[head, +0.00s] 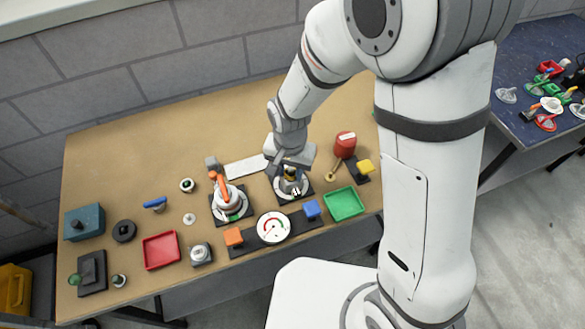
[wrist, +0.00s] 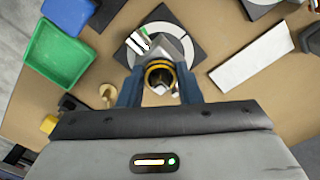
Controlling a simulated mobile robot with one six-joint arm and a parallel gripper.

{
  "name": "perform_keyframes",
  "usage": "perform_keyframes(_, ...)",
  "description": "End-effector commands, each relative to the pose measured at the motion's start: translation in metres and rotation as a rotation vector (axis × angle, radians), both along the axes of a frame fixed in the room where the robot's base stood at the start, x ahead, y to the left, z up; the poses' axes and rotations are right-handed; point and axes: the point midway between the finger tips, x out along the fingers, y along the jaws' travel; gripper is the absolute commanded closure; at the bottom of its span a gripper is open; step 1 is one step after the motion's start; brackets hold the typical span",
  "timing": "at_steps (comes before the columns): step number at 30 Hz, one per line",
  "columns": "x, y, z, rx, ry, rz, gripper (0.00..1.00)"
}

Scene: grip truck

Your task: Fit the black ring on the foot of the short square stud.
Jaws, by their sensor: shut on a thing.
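My gripper (head: 291,168) points down over the right one of two round white stands (head: 292,188) on black square plates. In the wrist view its two blue fingers (wrist: 160,78) are shut on a round ring-like piece (wrist: 148,73), dark with a yellow band. Grey metal shows inside the piece and a grey block (wrist: 178,44) just beyond it, above the white disc (wrist: 158,27). The fingers hide much of this. I cannot tell whether the ring is around the stud or only above it, nor make out the stud's foot.
The other stand (head: 230,203), with an orange lever, is close on the left. A dial gauge (head: 273,228) and green tray (head: 344,204) lie in front. A red canister (head: 345,145) stands to the right. A white strip (head: 246,167) lies behind, with bare board beyond.

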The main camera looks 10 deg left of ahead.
Motion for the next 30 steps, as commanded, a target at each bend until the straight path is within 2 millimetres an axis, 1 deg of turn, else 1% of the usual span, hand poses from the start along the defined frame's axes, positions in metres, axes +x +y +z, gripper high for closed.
perform_keyframes(3,0.0001,0.0000,-0.0019,0.000,0.000,0.000,0.95)
perform_keyframes(4,0.0001,0.0001,-0.0018,0.000,0.000,0.000,0.68)
perform_keyframes(13,0.0001,0.0000,-0.0013,0.000,0.000,0.000,0.43)
perform_keyframes(18,0.0000,-0.0001,-0.0014,0.000,0.000,0.000,0.43)
perform_keyframes(23,0.0000,-0.0001,-0.0014,0.000,0.000,0.000,0.29)
perform_keyframes(30,0.0001,0.0000,-0.0010,0.000,0.000,0.000,0.29)
